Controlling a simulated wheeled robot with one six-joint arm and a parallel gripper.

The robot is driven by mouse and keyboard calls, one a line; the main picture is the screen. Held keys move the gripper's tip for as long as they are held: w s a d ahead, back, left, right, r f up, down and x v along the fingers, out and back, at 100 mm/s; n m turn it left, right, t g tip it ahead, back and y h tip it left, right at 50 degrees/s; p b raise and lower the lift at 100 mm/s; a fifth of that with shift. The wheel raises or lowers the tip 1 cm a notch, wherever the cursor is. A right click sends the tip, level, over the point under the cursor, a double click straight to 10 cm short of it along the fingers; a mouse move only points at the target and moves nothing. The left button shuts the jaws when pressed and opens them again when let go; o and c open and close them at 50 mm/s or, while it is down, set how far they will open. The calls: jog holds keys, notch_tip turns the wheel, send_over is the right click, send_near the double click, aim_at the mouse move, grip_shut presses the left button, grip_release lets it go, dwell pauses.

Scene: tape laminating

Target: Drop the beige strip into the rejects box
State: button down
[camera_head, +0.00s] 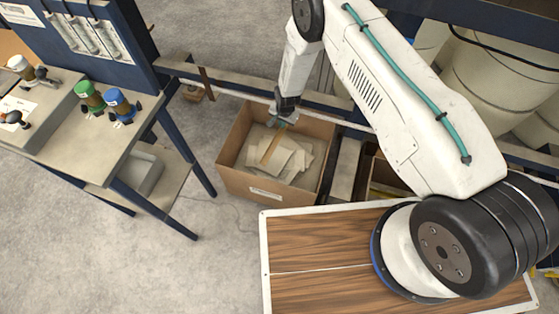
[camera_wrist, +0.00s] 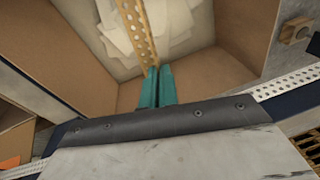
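The beige strip (camera_head: 270,149) is long, narrow and tan. In the wrist view, the strip (camera_wrist: 137,28) shows a row of holes and runs up from my fingertips. My gripper (camera_head: 281,125) has teal fingers and points down into an open cardboard box (camera_head: 240,184). The fingers (camera_wrist: 157,74) are close together, shut on the near end of the strip. The strip is over the pale sheets (camera_head: 289,160) in the box; I cannot tell whether it touches them. The box's label is too small to read.
A second cardboard box (camera_head: 387,174) stands to the right, partly hidden by my arm. A blue-framed bench (camera_head: 60,125) with bottles is at left. A wood-topped table (camera_head: 318,236) is in front. A blue rail (camera_head: 228,86) runs behind the boxes.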

jog(key=shift+f, duration=2.9)
jog(key=c, duration=2.1)
grip_release()
jog(key=o, duration=0.5)
jog(key=shift+s+d+r, duration=0.1)
jog(key=shift+s+r, duration=0.1)
jog(key=shift+r, duration=1.1)
jog(key=shift+s+d+r, duration=0.1)
jog(key=shift+s+r, duration=0.15)
jog(key=shift+r, duration=1.05)
jog(key=shift+s+d+r, duration=0.1)
jog(key=shift+s+r, duration=0.1)
jog(key=shift+r, duration=1.1)
